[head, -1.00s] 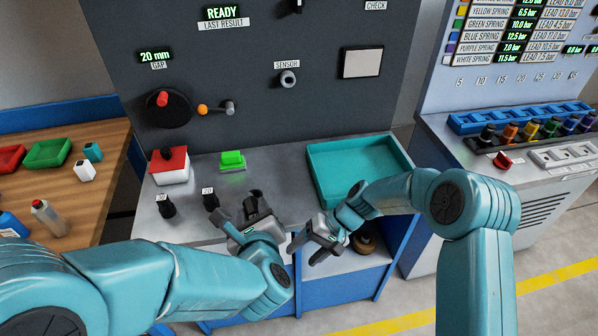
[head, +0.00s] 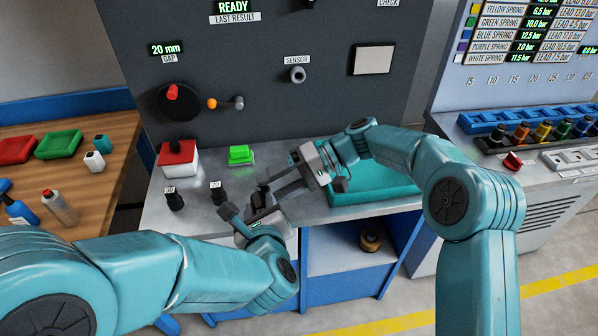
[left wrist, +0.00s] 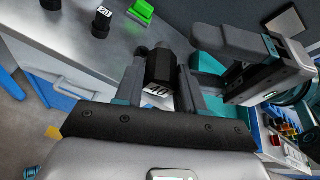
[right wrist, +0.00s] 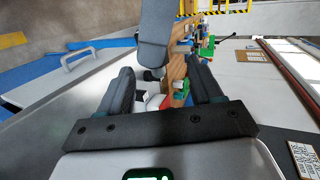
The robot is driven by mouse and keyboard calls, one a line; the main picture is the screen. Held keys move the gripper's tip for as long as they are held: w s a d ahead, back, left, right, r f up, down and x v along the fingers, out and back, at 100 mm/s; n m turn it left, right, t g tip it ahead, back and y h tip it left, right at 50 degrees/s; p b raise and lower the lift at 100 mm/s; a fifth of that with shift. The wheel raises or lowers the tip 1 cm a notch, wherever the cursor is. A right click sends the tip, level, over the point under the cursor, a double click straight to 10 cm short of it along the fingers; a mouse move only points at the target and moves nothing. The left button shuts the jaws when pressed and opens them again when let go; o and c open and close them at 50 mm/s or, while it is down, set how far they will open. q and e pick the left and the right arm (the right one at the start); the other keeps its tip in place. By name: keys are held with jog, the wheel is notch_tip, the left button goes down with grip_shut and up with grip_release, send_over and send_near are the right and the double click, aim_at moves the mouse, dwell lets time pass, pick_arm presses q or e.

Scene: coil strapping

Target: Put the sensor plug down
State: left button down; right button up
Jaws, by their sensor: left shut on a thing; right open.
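My left gripper (head: 262,205) is shut on a black many-sided piece (left wrist: 160,68) with a white number label, held over the front of the grey bench. I cannot tell if this is the sensor plug. My right gripper (head: 282,172) is open, its fingers reaching left close to the held piece. In the right wrist view a dark grey part shows between its fingers; I cannot tell what it is or whether they touch. The grey sensor socket (head: 297,74) is on the dark panel under the SENSOR label.
Two black pieces labelled 30 (head: 174,199) and 20 (head: 217,193) stand on the bench. Behind them are a red-topped box (head: 178,158) and a green button (head: 239,154). The teal tray (head: 375,187) lies behind my right arm. A brown round part (head: 371,242) sits on the shelf below.

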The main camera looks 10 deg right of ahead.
aim_at(258, 192)
jog(key=shift+x, duration=2.3)
jog(key=c, duration=1)
pick_arm(q)
jog(key=shift+f, duration=0.1)
pick_arm(e)
jog(key=o, duration=1)
